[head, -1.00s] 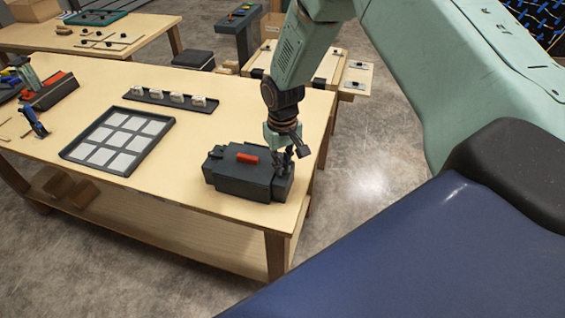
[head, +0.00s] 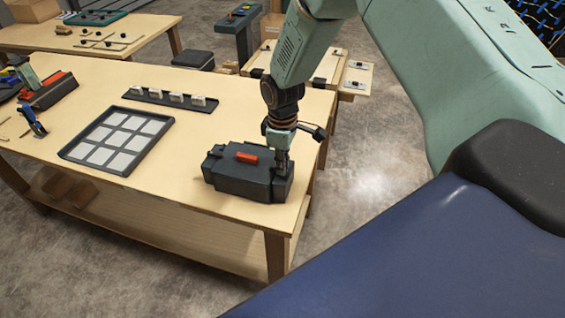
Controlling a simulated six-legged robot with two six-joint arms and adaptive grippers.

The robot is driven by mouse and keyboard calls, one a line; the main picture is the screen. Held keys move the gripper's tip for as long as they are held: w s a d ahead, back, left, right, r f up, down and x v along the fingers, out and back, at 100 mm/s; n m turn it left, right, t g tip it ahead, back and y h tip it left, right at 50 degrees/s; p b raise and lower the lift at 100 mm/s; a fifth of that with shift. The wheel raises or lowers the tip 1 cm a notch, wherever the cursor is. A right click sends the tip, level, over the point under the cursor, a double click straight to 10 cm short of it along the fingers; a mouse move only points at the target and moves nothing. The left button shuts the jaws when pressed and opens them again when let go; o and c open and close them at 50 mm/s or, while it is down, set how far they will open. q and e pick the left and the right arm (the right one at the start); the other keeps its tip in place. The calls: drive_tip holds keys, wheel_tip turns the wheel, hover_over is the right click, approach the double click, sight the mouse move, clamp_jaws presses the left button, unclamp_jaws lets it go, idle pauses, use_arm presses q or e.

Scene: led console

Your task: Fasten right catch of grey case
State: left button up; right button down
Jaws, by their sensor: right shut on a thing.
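The dark grey case (head: 235,184) with a red handle (head: 247,158) on its lid stands near the right front corner of the wooden table. The lid looks down. My right gripper (head: 282,166) points down at the right end of the case, touching it. Its fingers are close together and shut on what appears to be the right catch, which they hide. My left gripper is not in view.
The table (head: 165,190) also bears a tray of pale squares (head: 118,140), a dark strip with white blocks (head: 170,98) and a toolbox (head: 50,92) at far left. Bare tabletop lies left of the case. The table's right edge is close to the case.

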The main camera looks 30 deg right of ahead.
drive_tip(key=shift+n, duration=0.3)
drive_tip(key=c, duration=1.4)
unclamp_jaws()
wheel_tip(320, 180, up, 12)
drive_tip(key=shift+r, duration=0.1)
